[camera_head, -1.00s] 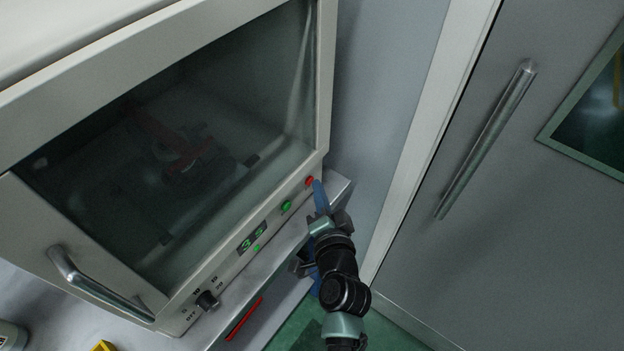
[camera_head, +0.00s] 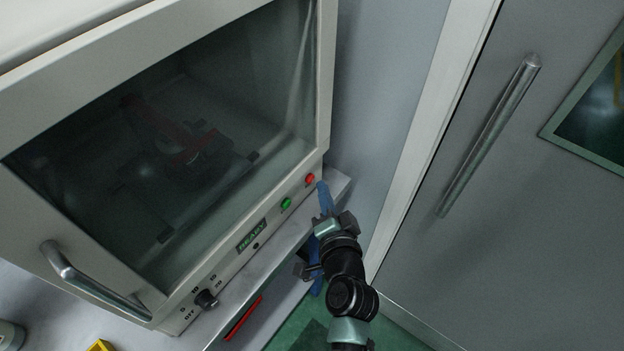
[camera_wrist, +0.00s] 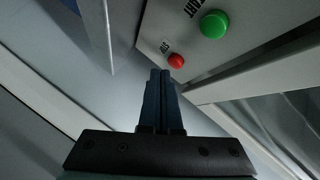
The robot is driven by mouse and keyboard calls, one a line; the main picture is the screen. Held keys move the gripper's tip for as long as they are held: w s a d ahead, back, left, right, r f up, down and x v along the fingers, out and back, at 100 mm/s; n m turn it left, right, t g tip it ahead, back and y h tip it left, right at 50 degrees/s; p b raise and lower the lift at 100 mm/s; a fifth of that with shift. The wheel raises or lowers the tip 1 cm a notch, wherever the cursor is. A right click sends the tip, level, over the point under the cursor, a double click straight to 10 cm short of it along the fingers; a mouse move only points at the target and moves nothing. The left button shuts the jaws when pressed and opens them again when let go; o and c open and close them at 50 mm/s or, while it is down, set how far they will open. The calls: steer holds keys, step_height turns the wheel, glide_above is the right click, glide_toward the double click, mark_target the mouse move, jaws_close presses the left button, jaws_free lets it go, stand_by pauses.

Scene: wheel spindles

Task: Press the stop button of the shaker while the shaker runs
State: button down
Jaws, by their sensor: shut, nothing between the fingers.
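The shaker (camera_head: 325,100) is a pale box with a dark window and a front control strip. Its red stop button (camera_head: 310,179) is at the strip's right end; it also shows in the wrist view (camera_wrist: 176,61), just beyond my fingertips. The green start button (camera_head: 286,203) is left of it and also shows in the wrist view (camera_wrist: 214,24). The display (camera_head: 251,235) reads READY and the small lamp beneath it is dark. My gripper (camera_head: 321,184) is shut and empty, its blue fingers just right of the red button with a small gap.
A knob (camera_head: 206,299) and a door handle (camera_head: 95,285) are on the shaker's lower left. A bench (camera_head: 338,186) lies beneath it. A grey door with a long bar handle (camera_head: 488,135) is at the right. A yellow object (camera_head: 101,346) shows at the bottom left.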

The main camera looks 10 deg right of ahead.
steer(key=shift+s+d, duration=0.1)
steer(key=shift+d, duration=0.05)
steer(key=shift+s+d+b, duration=1.25)
steer(key=shift+s+d, duration=0.45)
steer(key=shift+s, duration=0.05)
